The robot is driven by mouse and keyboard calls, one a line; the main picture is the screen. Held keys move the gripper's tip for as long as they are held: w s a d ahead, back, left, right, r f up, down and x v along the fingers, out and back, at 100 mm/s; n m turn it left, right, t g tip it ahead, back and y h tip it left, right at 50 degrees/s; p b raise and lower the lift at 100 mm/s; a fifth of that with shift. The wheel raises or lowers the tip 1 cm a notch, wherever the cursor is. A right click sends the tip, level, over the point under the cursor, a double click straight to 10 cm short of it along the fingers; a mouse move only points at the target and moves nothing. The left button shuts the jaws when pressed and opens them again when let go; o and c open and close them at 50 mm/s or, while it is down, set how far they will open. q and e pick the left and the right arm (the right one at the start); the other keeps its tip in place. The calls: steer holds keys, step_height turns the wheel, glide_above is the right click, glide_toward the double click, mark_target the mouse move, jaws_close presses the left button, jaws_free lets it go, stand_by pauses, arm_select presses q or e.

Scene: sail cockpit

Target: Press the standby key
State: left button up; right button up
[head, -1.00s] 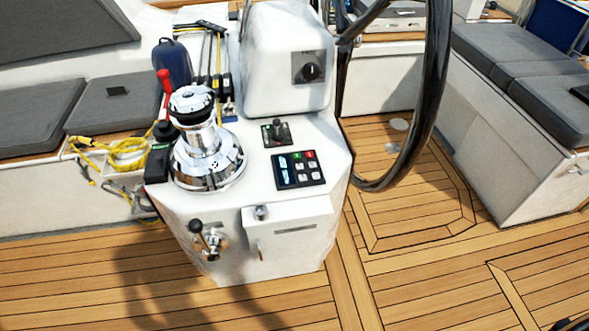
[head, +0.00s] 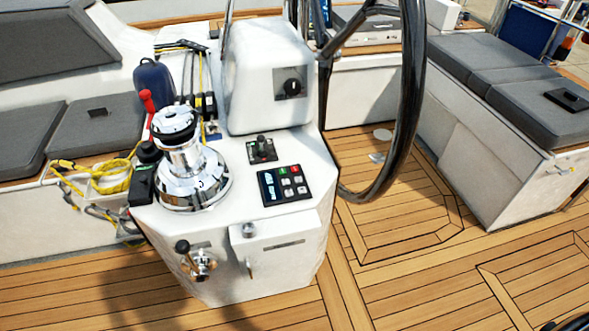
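A small black keypad (head: 284,186) lies on the sloping top of the white console (head: 285,245), right of the chrome winch. It has a small lit display at its left, and a green key (head: 283,170), a red key (head: 295,169) and several pale grey keys. The key labels are too small to read, so I cannot tell which one is the standby key. Nothing touches the keypad or covers it. Neither of my grippers can be made out.
A chrome winch (head: 188,165) stands left of the keypad, and a small joystick (head: 261,148) stands behind it. The black steering wheel (head: 412,110) rises at the right. Teak floor (head: 400,295) in front is clear. Dark curved parts at the bottom right corner are unclear.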

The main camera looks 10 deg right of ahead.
jaws_close()
stand_by(1.1)
